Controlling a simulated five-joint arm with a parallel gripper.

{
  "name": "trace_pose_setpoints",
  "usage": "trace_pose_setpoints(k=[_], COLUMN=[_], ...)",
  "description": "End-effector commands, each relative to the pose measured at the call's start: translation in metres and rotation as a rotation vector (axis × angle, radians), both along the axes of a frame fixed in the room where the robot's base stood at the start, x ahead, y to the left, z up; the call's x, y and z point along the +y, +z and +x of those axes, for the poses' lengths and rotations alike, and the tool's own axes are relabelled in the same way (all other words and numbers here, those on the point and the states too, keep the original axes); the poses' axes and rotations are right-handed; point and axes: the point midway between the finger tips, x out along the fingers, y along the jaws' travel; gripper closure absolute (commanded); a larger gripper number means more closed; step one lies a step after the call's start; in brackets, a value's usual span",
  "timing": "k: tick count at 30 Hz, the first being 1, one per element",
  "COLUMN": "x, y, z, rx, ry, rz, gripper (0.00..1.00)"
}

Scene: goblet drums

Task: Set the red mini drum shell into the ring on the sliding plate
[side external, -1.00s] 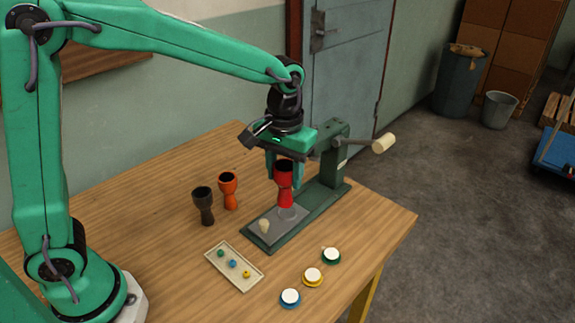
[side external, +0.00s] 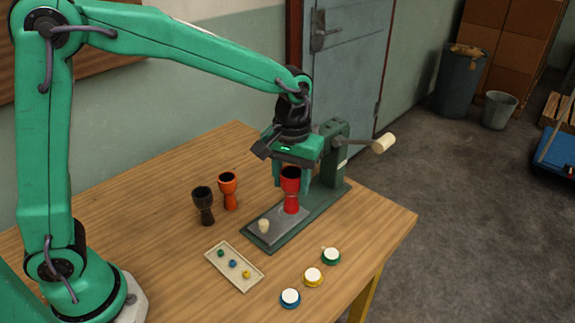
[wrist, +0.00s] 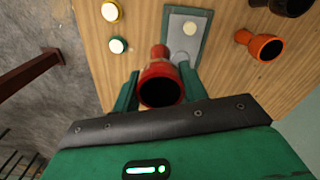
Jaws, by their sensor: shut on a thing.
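The red mini drum shell (side external: 291,190) is upright between the two fingers of my gripper (side external: 291,177), which is shut on it. In the wrist view, my gripper (wrist: 160,90) has a finger on each side of the shell's dark open mouth. The sliding plate (side external: 255,229) is grey, with a cream knob at its near end. In the side view, the shell's foot covers the ring's place. In the wrist view, the ring (wrist: 180,58) shows partly, just right of the shell's foot (wrist: 159,51). I cannot tell whether the foot touches the plate.
The green press (side external: 333,165) with its cream-handled lever stands right behind my gripper. An orange drum shell (side external: 228,190) and a dark one (side external: 204,206) stand to the left.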

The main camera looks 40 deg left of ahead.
Motion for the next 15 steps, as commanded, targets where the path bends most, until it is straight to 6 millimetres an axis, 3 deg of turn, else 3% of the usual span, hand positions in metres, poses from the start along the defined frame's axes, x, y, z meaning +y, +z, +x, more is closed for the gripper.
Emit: trace_pose_setpoints(k=[9,15], x=[0.04,0.054], y=[-0.031,-0.042], z=[0.033,0.045], rx=[0.001,-0.001], ry=[0.004,0.001], rz=[0.0,-0.001], gripper=[0.81,0.81])
